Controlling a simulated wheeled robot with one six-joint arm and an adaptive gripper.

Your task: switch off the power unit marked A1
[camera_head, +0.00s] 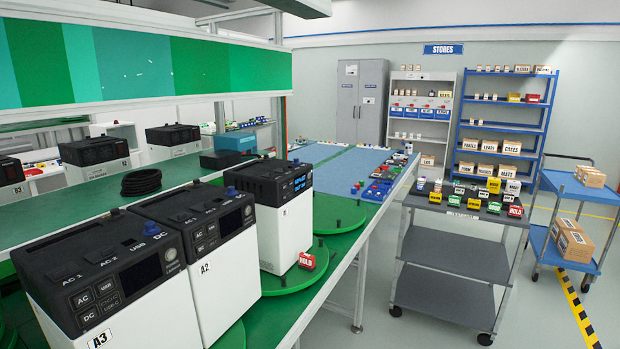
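Three white power units with black tops stand in a row on the green bench. The nearest is marked A3 (115,285) and the middle one A2 (222,275). The third unit (285,235), farthest along the row, follows A2; its small side label is too small to read surely. This third unit has a lit blue display (300,183) and a blue knob on top. The displays on A2 and A3 look dark. A red HOLD block (307,261) stands at the foot of the third unit on a green turntable (300,280). My gripper is not in view.
Similar units (95,160) stand across the bench at the left. A coiled black cable (141,182) lies behind the row. A grey cart (450,250) with colored blocks stands right of the bench, with a blue trolley (570,240) beyond. Floor shows between bench and cart.

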